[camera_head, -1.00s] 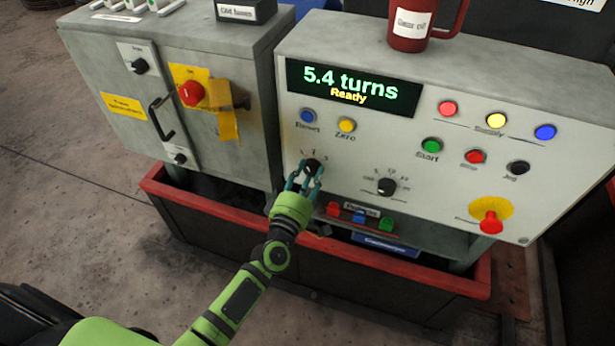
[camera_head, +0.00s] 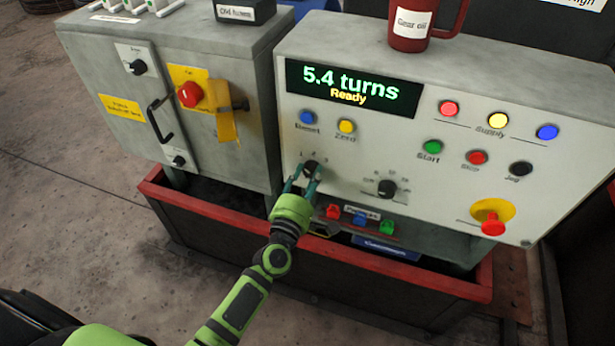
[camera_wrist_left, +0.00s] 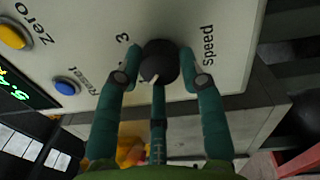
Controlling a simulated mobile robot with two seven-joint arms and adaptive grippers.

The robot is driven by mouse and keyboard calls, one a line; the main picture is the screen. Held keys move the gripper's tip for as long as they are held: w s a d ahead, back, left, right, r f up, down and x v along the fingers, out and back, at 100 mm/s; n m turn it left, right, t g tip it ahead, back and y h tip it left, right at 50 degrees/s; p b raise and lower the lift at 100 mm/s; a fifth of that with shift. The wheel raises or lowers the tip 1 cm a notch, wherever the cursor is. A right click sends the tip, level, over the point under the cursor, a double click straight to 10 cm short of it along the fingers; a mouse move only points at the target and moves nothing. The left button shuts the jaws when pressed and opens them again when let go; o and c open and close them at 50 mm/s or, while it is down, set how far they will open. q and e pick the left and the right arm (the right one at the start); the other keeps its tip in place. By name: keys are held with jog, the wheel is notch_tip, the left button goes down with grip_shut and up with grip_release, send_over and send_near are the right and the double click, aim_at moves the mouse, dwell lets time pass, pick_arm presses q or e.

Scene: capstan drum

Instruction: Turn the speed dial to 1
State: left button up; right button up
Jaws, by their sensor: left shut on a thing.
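The speed dial is a round black knob (camera_head: 311,168) on the sloped grey panel, below the blue and yellow buttons. Small numerals are printed above it. My left gripper (camera_head: 304,182) has its teal fingers around the dial. In the left wrist view the fingers (camera_wrist_left: 160,78) close on both sides of the knob (camera_wrist_left: 158,58). The printed word Speed and a numeral 3 show beside it. A pale pointer mark on the knob faces the lower part of that view, away from the 3. My right gripper is not in view.
The display (camera_head: 352,87) reads 5.4 turns, Ready. A second black knob (camera_head: 387,188) is right of the dial. Red, blue and green sockets (camera_head: 359,219) lie below. A red emergency button (camera_head: 492,224) and a red mug (camera_head: 412,24) are to the right.

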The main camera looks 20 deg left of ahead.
pick_arm(q)
jog(key=shift+d+f, duration=0.15)
jog(key=shift+d, duration=0.15)
jog(key=o, duration=1.2)
jog(key=shift+c, duration=0.2)
jog(key=shift+s+a, duration=0.1)
jog(key=shift+s, duration=0.05)
jog(key=shift+s, duration=0.3)
jog(key=s, duration=1.1)
jog(key=shift+f, duration=0.2)
jog(key=shift+s+a, duration=0.1)
